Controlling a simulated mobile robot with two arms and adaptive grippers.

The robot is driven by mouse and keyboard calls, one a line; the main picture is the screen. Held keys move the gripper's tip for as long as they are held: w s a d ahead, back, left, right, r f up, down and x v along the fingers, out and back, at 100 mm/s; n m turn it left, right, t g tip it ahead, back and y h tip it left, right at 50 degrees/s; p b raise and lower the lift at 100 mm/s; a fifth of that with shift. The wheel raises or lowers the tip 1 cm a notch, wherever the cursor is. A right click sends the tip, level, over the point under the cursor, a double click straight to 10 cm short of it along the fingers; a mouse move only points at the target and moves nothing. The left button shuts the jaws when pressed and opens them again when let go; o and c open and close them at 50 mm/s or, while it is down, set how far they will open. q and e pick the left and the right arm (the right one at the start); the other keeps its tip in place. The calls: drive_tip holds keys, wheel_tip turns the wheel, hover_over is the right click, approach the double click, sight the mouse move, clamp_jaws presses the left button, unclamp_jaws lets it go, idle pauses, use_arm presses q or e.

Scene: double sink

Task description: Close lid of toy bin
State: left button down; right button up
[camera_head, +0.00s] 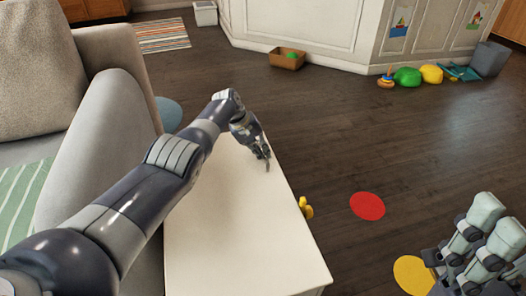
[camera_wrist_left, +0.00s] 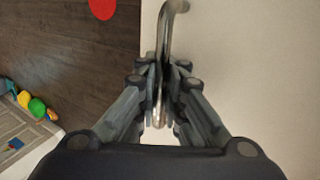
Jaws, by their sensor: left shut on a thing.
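The toy bin's white lid (camera_head: 225,225) shows as a broad pale top beside the sofa in the head view. It fills the upper right of the left wrist view (camera_wrist_left: 235,75). A curved metal handle (camera_wrist_left: 167,35) stands at the pale panel's edge. My left gripper (camera_head: 262,152) is over the far right part of the top, with its fingers (camera_wrist_left: 160,105) shut around the handle. The lid's exact angle and the bin's inside cannot be made out. My right gripper (camera_head: 480,250) is at the lower right, away from the bin; its jaw state is unclear.
A grey sofa (camera_head: 95,150) stands close along the left. A yellow toy (camera_head: 306,207) is beside the bin's right edge. Red (camera_head: 367,206) and yellow (camera_head: 412,275) discs lie on the open wood floor. A brown box (camera_head: 287,59) and several toys (camera_head: 407,76) are farther back.

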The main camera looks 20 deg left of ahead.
use_arm(q)
drive_tip(key=shift+s+a+f, duration=0.1)
drive_tip(key=shift+a, duration=0.1)
drive_tip(key=c, duration=2)
unclamp_jaws()
drive_tip(key=shift+o, duration=0.2)
drive_tip(key=shift+s+a+r, duration=0.1)
drive_tip(key=shift+a+r, duration=0.05)
drive_tip(key=shift+r, duration=0.3)
drive_tip(key=v, duration=1.1)
drive_tip(key=shift+s, duration=0.1)
